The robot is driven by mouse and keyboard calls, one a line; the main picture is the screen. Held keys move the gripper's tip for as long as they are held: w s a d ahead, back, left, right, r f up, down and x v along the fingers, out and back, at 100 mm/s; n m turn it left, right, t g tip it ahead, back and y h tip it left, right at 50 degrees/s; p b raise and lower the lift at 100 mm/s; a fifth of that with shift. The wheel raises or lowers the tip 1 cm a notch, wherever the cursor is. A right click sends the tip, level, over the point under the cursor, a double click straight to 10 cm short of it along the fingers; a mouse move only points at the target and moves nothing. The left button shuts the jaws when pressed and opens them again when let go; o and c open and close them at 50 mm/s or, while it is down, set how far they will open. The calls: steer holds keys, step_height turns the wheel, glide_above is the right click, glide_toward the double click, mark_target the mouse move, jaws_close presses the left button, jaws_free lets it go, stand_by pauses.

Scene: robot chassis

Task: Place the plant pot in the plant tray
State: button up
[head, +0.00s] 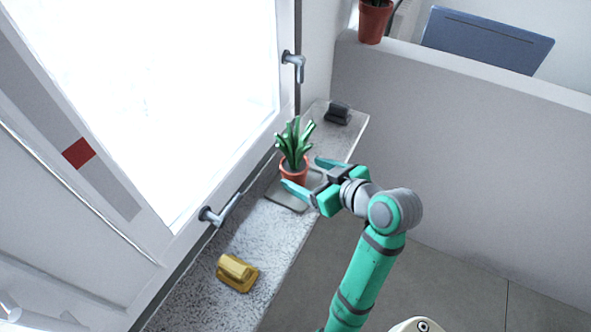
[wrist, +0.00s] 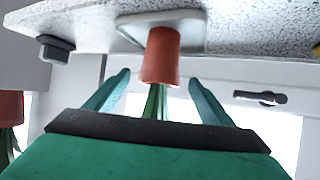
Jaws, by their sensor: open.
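The plant pot (head: 293,174) is terracotta coloured with a spiky green plant, and it stands upright on the window sill. It appears to rest in the grey plant tray (head: 285,199), which extends out around its base. In the wrist view, seen upside down, the pot (wrist: 161,58) has its base over the pale, rimmed tray (wrist: 191,32). My gripper (head: 302,173) is open, with one finger on each side of the pot. In the wrist view my gripper (wrist: 157,78) shows gaps between both fingers and the pot.
A yellow object (head: 237,272) lies nearer on the speckled sill (head: 203,291). A dark object (head: 338,114) sits at the far end. Window handles (head: 222,210) jut out beside the sill. Another potted plant (head: 374,22) stands on the partition wall (head: 455,140). The floor at right is clear.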

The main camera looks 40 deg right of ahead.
steer(key=shift+v, duration=1.25)
